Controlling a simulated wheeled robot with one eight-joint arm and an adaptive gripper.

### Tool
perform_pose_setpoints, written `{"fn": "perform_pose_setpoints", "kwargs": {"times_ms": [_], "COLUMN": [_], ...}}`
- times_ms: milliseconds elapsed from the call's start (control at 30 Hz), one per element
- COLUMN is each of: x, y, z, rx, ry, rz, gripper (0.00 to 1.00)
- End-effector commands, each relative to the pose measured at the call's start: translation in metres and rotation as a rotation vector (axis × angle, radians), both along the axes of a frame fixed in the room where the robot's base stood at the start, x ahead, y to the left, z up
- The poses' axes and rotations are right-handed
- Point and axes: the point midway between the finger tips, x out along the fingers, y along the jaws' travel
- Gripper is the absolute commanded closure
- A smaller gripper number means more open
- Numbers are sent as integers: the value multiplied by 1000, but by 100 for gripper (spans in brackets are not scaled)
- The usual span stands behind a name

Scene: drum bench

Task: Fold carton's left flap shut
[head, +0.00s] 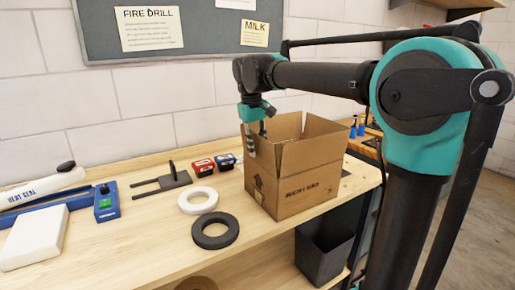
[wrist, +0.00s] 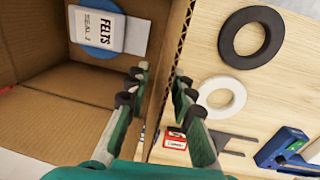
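The open cardboard carton (head: 310,188) stands on the bench with its flaps upright. Its left flap (head: 267,163) rises along the left side; in the wrist view the flap's corrugated edge (wrist: 179,45) runs between my fingers. My gripper (head: 256,140) is at the top of this flap. In the wrist view my gripper (wrist: 161,76) is open and straddles the edge, one finger inside the carton and one outside. Gaps show on both sides of the edge, though contact lower down is hidden. Inside lie a white FELTS pack (wrist: 110,31) and a blue round item (wrist: 84,22).
Left of the carton lie a dark ring (head: 214,242), a white ring (head: 184,203), red (head: 202,166) and blue (head: 225,162) small boxes and a dark forked stand (head: 172,181). A heat sealer (head: 107,204) is farther left. A dark bin (head: 322,252) is below.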

Motion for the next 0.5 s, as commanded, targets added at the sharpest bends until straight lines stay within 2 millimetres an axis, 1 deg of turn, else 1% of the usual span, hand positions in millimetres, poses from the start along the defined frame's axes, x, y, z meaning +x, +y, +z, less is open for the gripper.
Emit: {"fn": "perform_pose_setpoints", "kwargs": {"times_ms": [300,367,500], "x": [0,0,0], "y": [0,0,0], "z": [-3,-3,-3], "rx": [0,0,0], "ry": [0,0,0], "rz": [0,0,0], "gripper": [77,83,100]}}
